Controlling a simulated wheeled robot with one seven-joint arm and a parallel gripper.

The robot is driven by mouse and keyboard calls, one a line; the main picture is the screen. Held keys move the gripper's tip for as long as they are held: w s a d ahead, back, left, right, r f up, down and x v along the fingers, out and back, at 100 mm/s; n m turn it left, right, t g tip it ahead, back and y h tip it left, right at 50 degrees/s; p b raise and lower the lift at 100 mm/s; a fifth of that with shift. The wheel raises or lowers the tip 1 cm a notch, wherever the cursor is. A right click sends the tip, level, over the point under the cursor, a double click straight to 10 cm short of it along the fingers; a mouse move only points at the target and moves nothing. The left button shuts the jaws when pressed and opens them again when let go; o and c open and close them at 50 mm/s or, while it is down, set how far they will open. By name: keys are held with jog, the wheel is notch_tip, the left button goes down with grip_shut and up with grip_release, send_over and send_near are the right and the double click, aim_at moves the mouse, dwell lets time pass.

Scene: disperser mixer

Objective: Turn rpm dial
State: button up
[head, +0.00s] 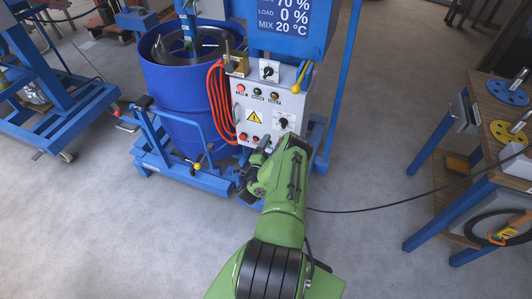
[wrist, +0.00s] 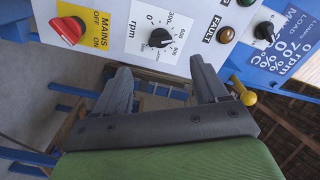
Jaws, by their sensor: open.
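The rpm dial (wrist: 160,38) is a black round knob with a white pointer line on the white control panel, with a printed number scale around it. In the head view a black knob (head: 284,123) low on the right of the panel looks like the same dial. My gripper (wrist: 162,72) is open and empty in the wrist view, its two dark fingers pointing at the panel. The dial lies beyond the fingertips, roughly between them, and appears apart from them. In the head view my gripper (head: 258,160) is at the panel's lower edge, its fingers partly hidden by my arm.
A red mains switch (wrist: 68,30) on yellow is left of the dial in the wrist view. Fault lamp (wrist: 226,35) and another black knob (wrist: 263,30) are to its right. A yellow ball-ended lever (wrist: 247,97) is near the right finger. Red cable (head: 218,105) hangs beside the panel.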

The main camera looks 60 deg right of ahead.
jog(key=a+p, duration=0.2)
jog(key=a, duration=0.3)
jog(key=shift+s+p, duration=0.4)
